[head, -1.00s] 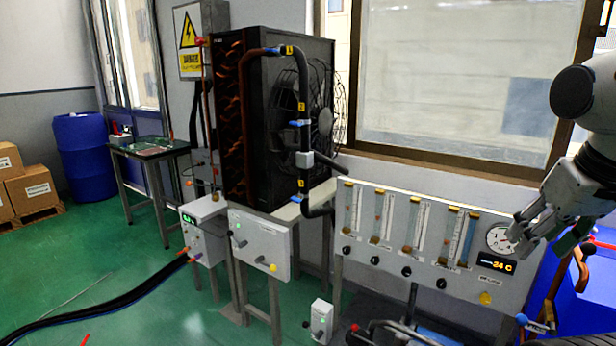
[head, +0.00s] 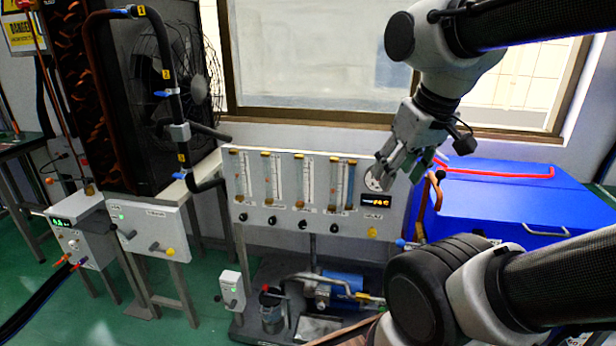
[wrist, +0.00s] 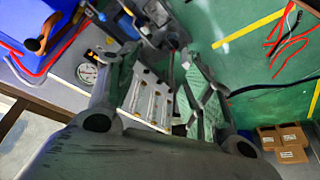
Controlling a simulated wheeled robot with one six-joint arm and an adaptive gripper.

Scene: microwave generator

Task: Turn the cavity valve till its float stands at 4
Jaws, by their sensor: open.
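The flowmeter panel (head: 290,236) is white, with several upright glass float tubes (head: 271,180) and a row of black valve knobs (head: 303,225) below them. The labels and float readings are too small to read, so I cannot tell which knob is the cavity valve. The panel also shows between my fingers in the wrist view (wrist: 150,97). My gripper (head: 398,172) is open and empty, in front of the panel's upper right end, partly covering the round gauge (head: 372,181). It is apart from the knobs, up and to their right. In the wrist view my gripper (wrist: 158,55) has its fingers spread.
A blue tank (head: 500,200) with red and copper pipes stands right of the panel. A black pipe and fan unit (head: 130,95) stand at left, with a white control box (head: 150,228). A window is behind.

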